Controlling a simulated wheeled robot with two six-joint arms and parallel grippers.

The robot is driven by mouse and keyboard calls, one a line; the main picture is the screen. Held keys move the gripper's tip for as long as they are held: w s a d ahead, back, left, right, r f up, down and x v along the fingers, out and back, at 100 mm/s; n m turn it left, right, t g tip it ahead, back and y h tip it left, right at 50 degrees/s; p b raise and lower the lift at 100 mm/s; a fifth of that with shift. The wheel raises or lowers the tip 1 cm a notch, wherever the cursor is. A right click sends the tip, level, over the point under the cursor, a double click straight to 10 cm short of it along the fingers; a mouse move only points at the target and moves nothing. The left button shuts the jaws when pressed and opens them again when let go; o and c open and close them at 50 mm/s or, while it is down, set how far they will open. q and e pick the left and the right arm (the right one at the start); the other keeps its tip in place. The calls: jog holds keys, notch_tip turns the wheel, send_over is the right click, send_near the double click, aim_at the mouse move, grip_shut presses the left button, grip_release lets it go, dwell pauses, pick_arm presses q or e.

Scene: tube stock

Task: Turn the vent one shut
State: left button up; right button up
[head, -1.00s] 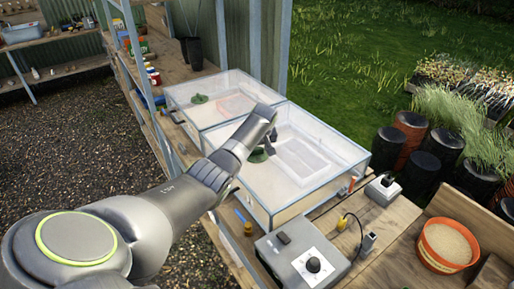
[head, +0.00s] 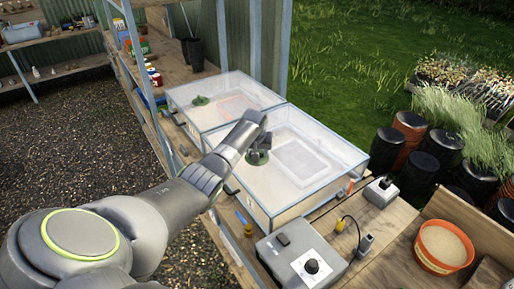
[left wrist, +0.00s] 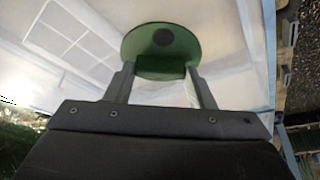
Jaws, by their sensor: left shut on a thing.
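A round green vent (head: 257,158) with a dark centre sits on the clear lid of the nearer propagator box (head: 318,155). My left gripper (head: 259,149) reaches down to it over the lid. In the left wrist view the green vent (left wrist: 160,50) lies between the two dark fingers of my left gripper (left wrist: 160,80), which is shut on it. The far box (head: 222,92) has a second green vent (head: 200,100) on its lid, apart from my gripper. My right gripper is not in view.
A grey control box with a black dial (head: 302,262) stands in front of the nearer box. A smaller switch box (head: 382,191) and an orange-rimmed tub (head: 443,246) are at the right. Dark pots (head: 417,172) stand beyond the bench.

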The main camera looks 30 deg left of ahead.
pick_arm(q)
jog(key=m+h, duration=0.1)
jog(key=m, duration=0.2)
jog(key=shift+a, duration=0.15)
jog(key=shift+m+t+h, duration=0.3)
jog(key=shift+m+h, duration=0.1)
jog(key=shift+m, duration=0.4)
jog(key=m+h+b, duration=0.1)
jog(key=m+b, duration=0.1)
jog(key=m, duration=0.1)
jog(key=shift+a+f, duration=0.1)
jog(key=shift+a, duration=0.05)
jog(key=shift+m+h+b, duration=0.6)
jog(key=shift+m+b, duration=0.45)
jog(key=shift+m, duration=0.15)
jog(key=o, duration=1)
